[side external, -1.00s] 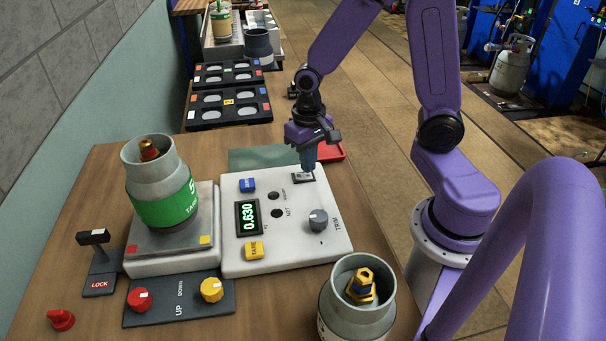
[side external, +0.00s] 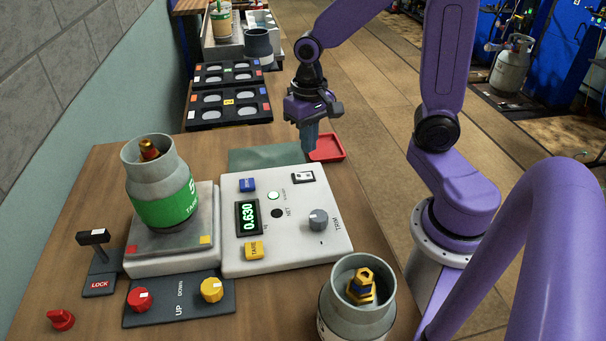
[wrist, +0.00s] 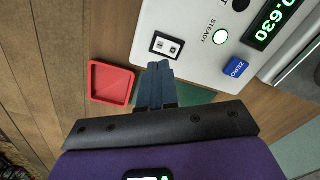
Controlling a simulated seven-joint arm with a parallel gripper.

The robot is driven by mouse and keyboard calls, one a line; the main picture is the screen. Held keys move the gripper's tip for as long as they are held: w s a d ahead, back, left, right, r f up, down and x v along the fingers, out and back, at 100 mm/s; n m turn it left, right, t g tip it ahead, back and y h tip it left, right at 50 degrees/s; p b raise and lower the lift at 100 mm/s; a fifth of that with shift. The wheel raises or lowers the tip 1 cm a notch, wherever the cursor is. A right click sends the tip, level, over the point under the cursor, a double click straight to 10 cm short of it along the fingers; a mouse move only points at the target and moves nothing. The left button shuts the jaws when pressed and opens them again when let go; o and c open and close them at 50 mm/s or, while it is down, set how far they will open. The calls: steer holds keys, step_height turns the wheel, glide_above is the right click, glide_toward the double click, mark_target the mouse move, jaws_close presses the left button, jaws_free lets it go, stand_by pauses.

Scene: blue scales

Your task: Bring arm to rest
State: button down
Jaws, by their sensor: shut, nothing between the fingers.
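My gripper (side external: 309,148) is shut and empty. It hangs above the table just behind the white control panel (side external: 326,226), next to the red tray. In the wrist view its closed blue fingers (wrist: 157,75) point towards the panel's rocker switch (wrist: 166,45). The switch also shows uncovered in the side view (side external: 303,177). The panel's display (side external: 247,217) reads 0.630, and the STEADY lamp (side external: 273,195) is lit. A grey cylinder with a green band (side external: 166,207) stands upright on the scale plate (side external: 146,240).
A red tray (side external: 327,148) and a green mat (side external: 250,158) lie behind the panel. A second cylinder (side external: 342,312) stands at the front right. Knobs (side external: 211,290) and a LOCK lever (side external: 93,238) are at the front left. Black racks (side external: 229,106) stand at the back.

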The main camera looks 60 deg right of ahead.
steer(key=s+a+r+n, duration=0.1)
steer(key=s+a+n, duration=0.2)
steer(key=s+n, duration=0.4)
steer(key=s+a+r+n, duration=0.2)
steer(key=s+a+n, duration=0.1)
steer(key=s+n, duration=0.5)
steer(key=shift+s+n, duration=0.3)
steer(key=shift+s, duration=0.6)
